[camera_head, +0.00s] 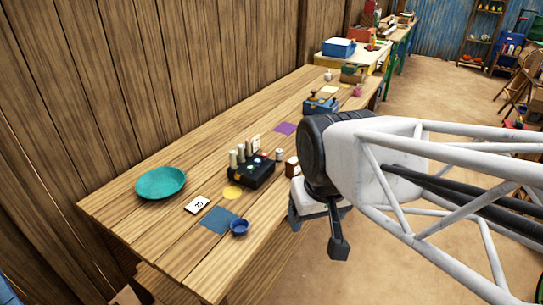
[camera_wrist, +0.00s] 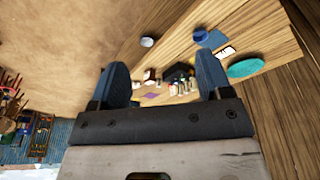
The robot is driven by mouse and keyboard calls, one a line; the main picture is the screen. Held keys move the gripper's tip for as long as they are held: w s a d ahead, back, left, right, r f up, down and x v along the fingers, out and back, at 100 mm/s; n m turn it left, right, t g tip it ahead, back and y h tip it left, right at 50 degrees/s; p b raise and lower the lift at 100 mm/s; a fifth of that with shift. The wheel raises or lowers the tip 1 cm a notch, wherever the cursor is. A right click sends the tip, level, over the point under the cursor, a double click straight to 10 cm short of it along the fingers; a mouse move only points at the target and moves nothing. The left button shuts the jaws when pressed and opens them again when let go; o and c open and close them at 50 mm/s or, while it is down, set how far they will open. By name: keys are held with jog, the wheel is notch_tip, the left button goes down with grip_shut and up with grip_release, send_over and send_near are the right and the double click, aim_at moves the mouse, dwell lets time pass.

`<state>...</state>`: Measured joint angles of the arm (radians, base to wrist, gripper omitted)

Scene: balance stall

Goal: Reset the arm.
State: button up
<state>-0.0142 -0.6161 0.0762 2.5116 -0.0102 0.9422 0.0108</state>
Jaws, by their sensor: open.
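My gripper (camera_wrist: 163,84) is open and empty in the wrist view, its two dark blue-grey fingers apart with the table seen beyond them. In the head view my gripper (camera_head: 318,222) hangs at the near right edge of the wooden table (camera_head: 165,235), beside a small brown block. My white tubular arm reaches in from the right and hides part of the table's right edge.
The table holds a teal plate (camera_head: 161,182), a card (camera_head: 197,204), a blue mat (camera_head: 219,220), a blue bowl (camera_head: 239,227), a black rack (camera_head: 250,174) with white cylinders and a blue box (camera_head: 320,105). A plank wall (camera_head: 150,75) stands at the left.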

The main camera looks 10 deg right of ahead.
jog(key=shift+s+d+f, duration=0.25)
jog(key=shift+s+d, duration=0.1)
jog(key=shift+s, duration=0.2)
